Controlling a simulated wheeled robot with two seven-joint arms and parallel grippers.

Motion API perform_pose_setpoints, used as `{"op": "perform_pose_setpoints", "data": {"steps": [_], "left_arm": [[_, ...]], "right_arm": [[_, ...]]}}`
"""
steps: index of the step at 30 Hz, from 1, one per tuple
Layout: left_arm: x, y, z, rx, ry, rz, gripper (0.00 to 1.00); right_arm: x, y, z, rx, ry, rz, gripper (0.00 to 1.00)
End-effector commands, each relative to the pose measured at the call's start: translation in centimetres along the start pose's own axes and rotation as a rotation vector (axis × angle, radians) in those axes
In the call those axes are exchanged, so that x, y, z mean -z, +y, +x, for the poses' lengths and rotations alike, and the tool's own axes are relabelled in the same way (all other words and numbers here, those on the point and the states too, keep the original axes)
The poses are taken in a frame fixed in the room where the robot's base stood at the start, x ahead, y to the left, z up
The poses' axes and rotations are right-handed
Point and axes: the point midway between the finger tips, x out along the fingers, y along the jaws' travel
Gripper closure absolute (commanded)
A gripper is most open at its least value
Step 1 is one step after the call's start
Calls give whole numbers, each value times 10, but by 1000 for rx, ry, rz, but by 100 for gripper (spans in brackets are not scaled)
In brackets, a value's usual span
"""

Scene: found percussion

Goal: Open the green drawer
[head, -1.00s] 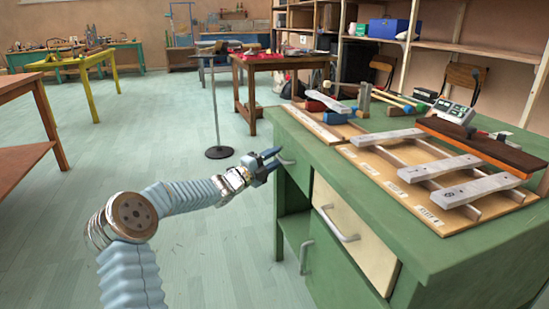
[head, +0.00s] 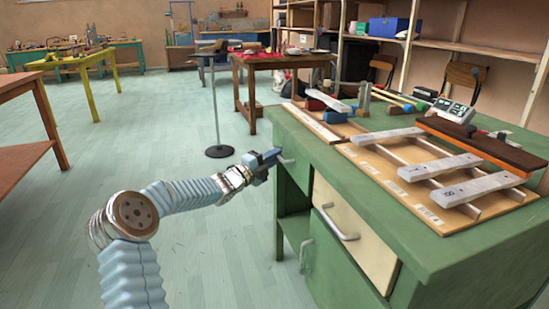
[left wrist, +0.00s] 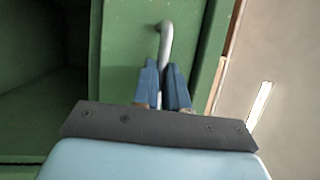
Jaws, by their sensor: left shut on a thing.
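The green drawer (head: 298,169) is at the upper left of the green workbench's front, beside a cream panel. Its front looks flush with the bench in the head view. Its grey metal handle (head: 288,162) also shows in the left wrist view (left wrist: 166,38), running down between my blue fingers. My left gripper (head: 271,157) is at the drawer front, with its fingers closed on the handle; it shows in the left wrist view too (left wrist: 163,82). The fingers hide the lower part of the handle. My right gripper is in neither view.
The workbench top (head: 410,225) holds a wooden xylophone frame with grey bars (head: 440,167), mallets and a dark plank. A cream drawer (head: 355,235) is beside the green one. A thin stand (head: 219,151) is behind my arm.

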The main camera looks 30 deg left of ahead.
Motion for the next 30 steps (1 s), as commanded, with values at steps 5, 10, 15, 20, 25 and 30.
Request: {"op": "perform_pose_setpoints", "data": {"steps": [5,10,15,20,25,30], "left_arm": [[-6,-2,-14,-1,0,2,100],[-18,-6,-44,-3,-1,4,100],[-35,-15,-85,-3,-2,3,100],[-52,-23,-126,-3,-2,3,100],[-69,-31,-168,-3,0,2,100],[-84,-39,-205,-4,1,1,100]], "right_arm": [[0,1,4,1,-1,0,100],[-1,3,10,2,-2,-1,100],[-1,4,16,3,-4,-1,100],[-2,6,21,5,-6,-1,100],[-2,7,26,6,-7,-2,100],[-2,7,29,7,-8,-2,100]]}}
